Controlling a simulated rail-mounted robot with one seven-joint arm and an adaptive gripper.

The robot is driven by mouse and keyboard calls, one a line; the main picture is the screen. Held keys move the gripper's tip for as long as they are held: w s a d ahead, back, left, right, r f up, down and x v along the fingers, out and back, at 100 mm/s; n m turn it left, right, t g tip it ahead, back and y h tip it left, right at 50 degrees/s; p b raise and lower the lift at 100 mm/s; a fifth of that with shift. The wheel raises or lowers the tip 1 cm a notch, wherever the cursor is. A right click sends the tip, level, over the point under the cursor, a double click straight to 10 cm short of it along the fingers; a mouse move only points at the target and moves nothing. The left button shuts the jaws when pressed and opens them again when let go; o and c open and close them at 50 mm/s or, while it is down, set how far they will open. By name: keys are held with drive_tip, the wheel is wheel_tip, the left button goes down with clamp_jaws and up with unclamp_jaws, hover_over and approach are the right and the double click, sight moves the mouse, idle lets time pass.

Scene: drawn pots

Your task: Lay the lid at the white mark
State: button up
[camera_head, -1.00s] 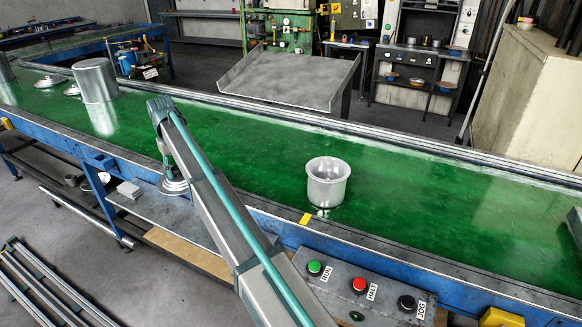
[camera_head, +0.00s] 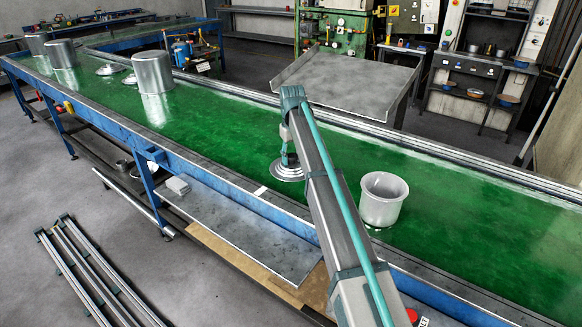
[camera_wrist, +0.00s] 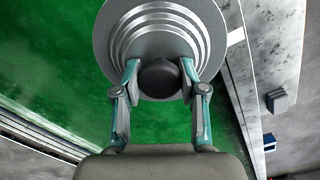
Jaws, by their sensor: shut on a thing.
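My gripper (camera_wrist: 158,78) is shut on the dark knob (camera_wrist: 159,78) of a round, stepped silver lid (camera_wrist: 118,38). In the head view the lid (camera_head: 287,174) hangs level below my gripper (camera_head: 289,158), over the green belt near its front edge. I cannot tell how high it is above the belt. The white mark (camera_head: 261,190) is a short stripe on the front rail, left of and nearer than the lid. In the wrist view the white mark (camera_wrist: 236,37) is just right of the lid's rim.
An open silver pot (camera_head: 383,203) stands right of my arm on the green belt (camera_head: 215,127). A large pot (camera_head: 153,74), two lids (camera_head: 111,69) and more pots stand far left. A grey metal shelf (camera_head: 235,228) lies below the front rail. The belt left of the lid is clear.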

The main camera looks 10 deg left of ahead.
drive_tip(key=w, duration=0.1)
drive_tip(key=w+a+f+p, duration=0.1)
drive_tip(key=w, duration=0.2)
drive_tip(key=shift+w+a+f, duration=0.2)
drive_tip(key=shift+w+a+f+p, duration=0.25)
drive_tip(key=shift+w+f+p, duration=0.45)
drive_tip(key=shift+f, duration=0.9)
drive_tip(key=shift+w+a+f+p, duration=0.2)
drive_tip(key=shift+w+f+p, duration=0.5)
drive_tip(key=shift+f, duration=0.9)
drive_tip(key=shift+w+a+f+p, duration=0.35)
drive_tip(key=shift+w+f, duration=0.6)
drive_tip(key=shift+f, duration=0.65)
drive_tip(key=shift+d, duration=0.1)
drive_tip(key=shift+f, duration=0.2)
drive_tip(key=o, duration=1.2)
drive_tip(key=shift+r, duration=0.1)
